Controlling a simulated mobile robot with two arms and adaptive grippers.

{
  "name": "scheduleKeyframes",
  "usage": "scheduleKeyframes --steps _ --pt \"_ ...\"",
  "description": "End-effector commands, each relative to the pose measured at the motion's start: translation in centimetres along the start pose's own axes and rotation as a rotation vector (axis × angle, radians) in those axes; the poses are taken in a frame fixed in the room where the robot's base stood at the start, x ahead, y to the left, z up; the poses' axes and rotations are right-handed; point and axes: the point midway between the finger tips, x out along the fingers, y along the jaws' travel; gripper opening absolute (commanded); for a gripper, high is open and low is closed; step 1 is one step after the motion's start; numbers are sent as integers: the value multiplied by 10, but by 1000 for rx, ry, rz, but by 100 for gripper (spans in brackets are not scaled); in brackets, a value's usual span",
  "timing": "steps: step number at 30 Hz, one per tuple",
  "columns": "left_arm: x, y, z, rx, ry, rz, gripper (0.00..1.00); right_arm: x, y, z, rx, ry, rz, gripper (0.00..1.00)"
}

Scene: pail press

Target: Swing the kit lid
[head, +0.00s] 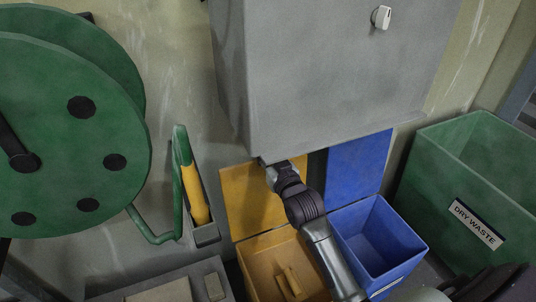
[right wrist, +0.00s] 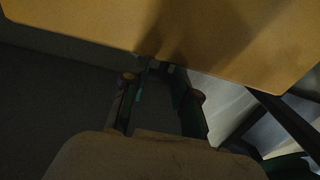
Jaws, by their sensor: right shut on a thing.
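The kit appears to be the yellow box (head: 258,270), low in the middle of the head view, with a yellow handled piece (head: 289,283) inside. Its yellow lid (head: 240,197) stands raised behind it and fills the top of the right wrist view (right wrist: 230,35). My right gripper (head: 268,163) is at the lid's upper edge, just under a grey cabinet. In the right wrist view, the fingers (right wrist: 158,68) meet the lid's edge and are shut on it; the contact is dark.
The grey cabinet (head: 330,85) overhangs the lid closely. A blue bin (head: 375,235) with a raised blue lid (head: 358,165) adjoins on the right. A green dry waste bin (head: 440,205) stands farther right. A green reel (head: 60,140) is at left.

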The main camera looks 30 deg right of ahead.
Motion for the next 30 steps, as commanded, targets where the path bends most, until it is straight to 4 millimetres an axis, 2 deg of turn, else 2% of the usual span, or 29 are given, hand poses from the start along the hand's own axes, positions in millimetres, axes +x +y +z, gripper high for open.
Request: scheduleKeyframes --steps 1,5,14,17,20,30 --pt "0 0 0 0 0 0 40 0 0 -3 0 7 0 32" --pt "0 0 0 0 0 0 40 0 0 -3 0 6 0 54" --pt "-1 0 -2 -1 4 1 40 -1 0 -1 0 3 0 54" --pt "-1 1 -2 -1 4 1 40 -8 0 -1 0 2 0 54" --pt "-1 0 -2 -1 4 1 40 -22 0 0 0 2 0 54" --pt "-1 0 -1 0 3 0 40 -93 0 0 0 2 1 54"
